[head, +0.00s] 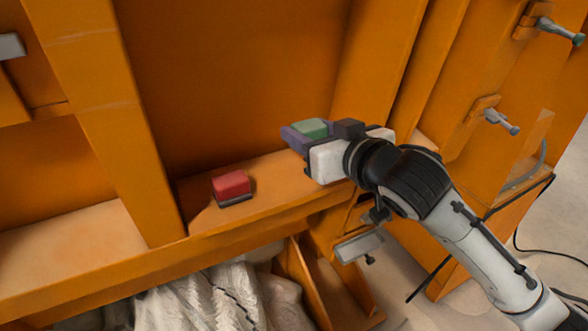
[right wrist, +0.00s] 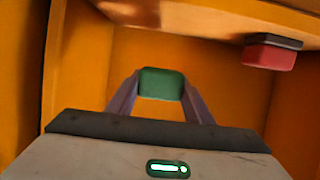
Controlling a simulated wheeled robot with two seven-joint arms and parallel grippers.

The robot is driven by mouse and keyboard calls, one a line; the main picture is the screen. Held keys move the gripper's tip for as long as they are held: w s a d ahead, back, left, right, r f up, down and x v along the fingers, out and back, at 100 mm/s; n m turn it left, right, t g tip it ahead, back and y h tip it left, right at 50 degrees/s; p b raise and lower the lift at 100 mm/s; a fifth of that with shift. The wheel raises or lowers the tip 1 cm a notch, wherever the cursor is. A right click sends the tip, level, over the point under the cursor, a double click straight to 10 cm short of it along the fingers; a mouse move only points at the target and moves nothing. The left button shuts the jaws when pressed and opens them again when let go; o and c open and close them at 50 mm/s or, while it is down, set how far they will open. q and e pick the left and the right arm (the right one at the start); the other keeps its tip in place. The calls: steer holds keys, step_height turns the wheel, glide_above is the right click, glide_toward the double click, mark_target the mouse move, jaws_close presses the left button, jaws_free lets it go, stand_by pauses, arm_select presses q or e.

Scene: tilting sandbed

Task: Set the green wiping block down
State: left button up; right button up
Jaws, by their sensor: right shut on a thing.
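The green wiping block (head: 312,128) shows at the tips of my right gripper (head: 305,133) in the head view. In the right wrist view the green block (right wrist: 161,84) sits between the two purple fingers of my right gripper (right wrist: 160,92), which are shut on it. In the head view, the gripper is over the right part of an orange ledge (head: 275,187). I cannot tell whether the block touches the ledge. My left gripper is not in view.
A red block with a dark base (head: 231,186) sits on the ledge, left of my right gripper; it also shows in the right wrist view (right wrist: 268,56). An orange upright (head: 110,120) stands left of it. Crumpled pale cloth (head: 205,300) lies below. Metal handles (head: 500,121) are at the right.

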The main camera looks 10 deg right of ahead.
step_height(320, 180, down, 6)
steer(key=shift+f+b, duration=0.25)
steer(key=shift+b, duration=0.35)
steer(key=shift+f, duration=0.1)
steer(key=o, duration=1)
